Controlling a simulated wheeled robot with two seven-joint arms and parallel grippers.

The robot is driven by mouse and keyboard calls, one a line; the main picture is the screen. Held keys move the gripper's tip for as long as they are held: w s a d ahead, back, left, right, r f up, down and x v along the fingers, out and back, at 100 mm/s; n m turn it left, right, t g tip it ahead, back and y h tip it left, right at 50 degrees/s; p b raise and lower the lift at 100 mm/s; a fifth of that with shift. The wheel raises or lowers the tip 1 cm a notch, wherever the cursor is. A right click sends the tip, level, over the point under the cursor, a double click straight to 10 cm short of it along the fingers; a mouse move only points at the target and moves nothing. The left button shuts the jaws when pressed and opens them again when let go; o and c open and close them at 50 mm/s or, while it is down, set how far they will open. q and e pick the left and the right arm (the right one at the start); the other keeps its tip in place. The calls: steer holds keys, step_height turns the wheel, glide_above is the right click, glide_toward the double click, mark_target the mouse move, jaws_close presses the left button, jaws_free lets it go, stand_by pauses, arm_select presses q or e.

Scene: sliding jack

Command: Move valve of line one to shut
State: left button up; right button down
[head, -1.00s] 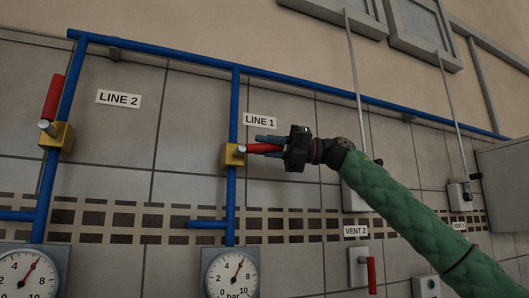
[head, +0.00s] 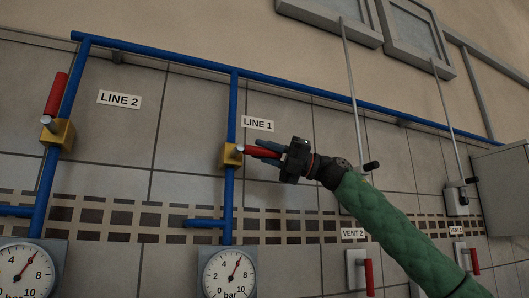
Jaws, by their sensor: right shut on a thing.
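The LINE 1 valve is a yellow block (head: 231,157) on a blue vertical pipe, below and left of the LINE 1 label (head: 257,124). Its red lever (head: 261,152) points right, about level and across the pipe. My right gripper (head: 268,150) is shut on this lever, its fingers covering the lever's outer part. My left gripper does not show in the head view.
The LINE 2 valve (head: 60,134) at left has its red lever (head: 56,95) up along its pipe. Two gauges (head: 229,274) sit below. Vent levers (head: 369,276) hang at lower right. A grey box (head: 502,187) stands at far right.

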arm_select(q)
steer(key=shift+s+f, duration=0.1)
arm_select(e)
steer(key=c, duration=1.3)
jaws_free()
steer(key=shift+f, duration=0.15)
steer(key=shift+o, duration=0.2)
steer(key=shift+d+f, duration=0.1)
steer(key=shift+d, duration=0.2)
arm_select(q)
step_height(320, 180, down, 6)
steer(key=b, duration=0.1)
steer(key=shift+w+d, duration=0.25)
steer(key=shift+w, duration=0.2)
arm_select(e)
steer(key=v, duration=0.7)
steer(key=shift+w+d, duration=0.1)
steer(key=shift+d, duration=0.05)
